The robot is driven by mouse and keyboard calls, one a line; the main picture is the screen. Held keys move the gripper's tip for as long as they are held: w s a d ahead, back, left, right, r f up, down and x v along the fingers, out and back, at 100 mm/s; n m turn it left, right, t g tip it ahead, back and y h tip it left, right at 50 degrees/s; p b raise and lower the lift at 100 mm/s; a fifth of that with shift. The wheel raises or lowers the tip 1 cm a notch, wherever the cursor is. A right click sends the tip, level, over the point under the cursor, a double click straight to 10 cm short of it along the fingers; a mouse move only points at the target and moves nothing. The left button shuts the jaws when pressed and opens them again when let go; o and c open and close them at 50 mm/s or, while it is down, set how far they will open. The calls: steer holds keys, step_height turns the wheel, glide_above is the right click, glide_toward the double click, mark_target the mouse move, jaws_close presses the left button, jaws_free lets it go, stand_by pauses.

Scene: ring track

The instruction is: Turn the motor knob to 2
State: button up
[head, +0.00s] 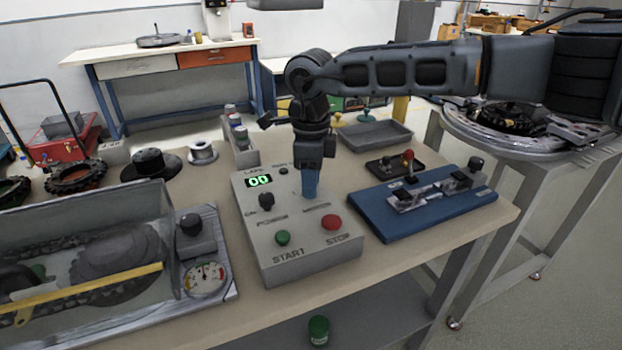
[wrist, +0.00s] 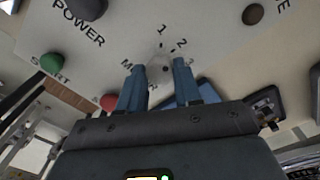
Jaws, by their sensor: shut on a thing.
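The grey control box (head: 305,250) stands on the bench with a green display reading 00. It has a dark POWER knob (head: 266,201), a green START button (head: 283,238) and a red STOP button (head: 331,222). My gripper (head: 310,192) points down over the MOTOR label. In the wrist view its two blue fingers (wrist: 158,82) are shut on the motor knob (wrist: 157,70), which they mostly hide. The marks 1 and 2 show just beyond the fingertips. I cannot tell which mark the knob points at.
A blue board (head: 425,212) with a lever and fittings lies right of the box. At left are a clear-covered machine (head: 95,250) and a gauge (head: 205,279). A green cylinder (head: 318,330) stands on the lower shelf.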

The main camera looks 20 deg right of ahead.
steer(key=shift+m, duration=1.2)
steer(key=o, duration=1)
steer(key=shift+o, duration=0.2)
steer(key=shift+r, duration=3.9)
steer(key=shift+a, duration=0.1)
